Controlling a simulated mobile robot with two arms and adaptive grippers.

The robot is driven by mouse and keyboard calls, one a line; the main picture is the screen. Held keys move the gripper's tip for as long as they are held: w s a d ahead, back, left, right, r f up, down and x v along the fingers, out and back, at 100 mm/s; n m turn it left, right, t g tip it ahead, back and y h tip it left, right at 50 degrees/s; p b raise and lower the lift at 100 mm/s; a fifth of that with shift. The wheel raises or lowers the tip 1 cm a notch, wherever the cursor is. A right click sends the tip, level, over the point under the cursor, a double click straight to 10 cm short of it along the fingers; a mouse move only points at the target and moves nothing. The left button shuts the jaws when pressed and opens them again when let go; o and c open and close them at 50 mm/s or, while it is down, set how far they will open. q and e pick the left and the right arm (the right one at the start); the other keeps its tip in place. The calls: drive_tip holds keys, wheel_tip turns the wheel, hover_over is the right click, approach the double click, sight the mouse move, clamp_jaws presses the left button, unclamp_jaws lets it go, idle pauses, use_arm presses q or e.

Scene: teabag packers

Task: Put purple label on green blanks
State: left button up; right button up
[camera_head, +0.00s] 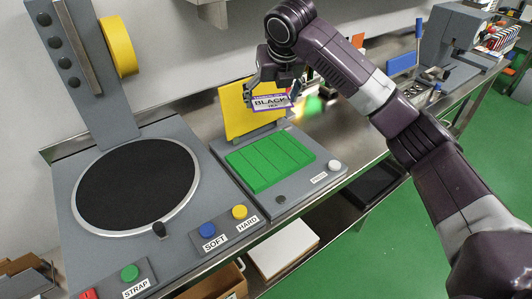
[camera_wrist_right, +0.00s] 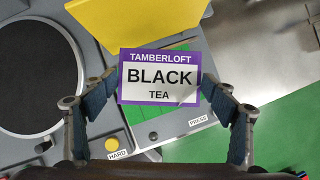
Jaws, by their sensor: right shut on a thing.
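My right gripper (camera_head: 272,88) is shut on the purple label (camera_head: 270,101), a white card with a purple border reading "BLACK TEA". In the right wrist view the label (camera_wrist_right: 158,76) sits between the two fingers. The gripper holds it above the press machine, in front of the raised yellow plate (camera_head: 237,117). The green blanks (camera_head: 268,162) lie side by side on the grey press base (camera_head: 300,189), below and apart from the label. In the right wrist view the label hides part of the green blanks (camera_wrist_right: 150,112). My left gripper is not in view.
A white button (camera_head: 335,165) marked PRESS is at the base's right corner. To the left stands a strapping machine with a black round plate (camera_head: 137,185) and SOFT (camera_head: 207,229) and HARD (camera_head: 240,211) buttons. The bench (camera_head: 360,138) has bare metal to the right of the press.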

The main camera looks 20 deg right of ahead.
drive_tip(key=p, duration=0.3)
hover_over(272, 158)
wheel_tip(272, 158, down, 14)
drive_tip(key=shift+s+a, duration=0.1)
drive_tip(key=shift+s, duration=0.05)
drive_tip(key=shift+f, duration=2.75)
drive_tip(key=shift+s+f, duration=0.3)
drive_tip(key=shift+f, duration=0.35)
drive_tip(key=o, duration=0.7)
drive_tip(key=shift+f, duration=0.2)
drive_tip(key=shift+o, duration=0.2)
drive_tip(key=shift+w, duration=0.2)
drive_tip(key=shift+r, duration=0.15)
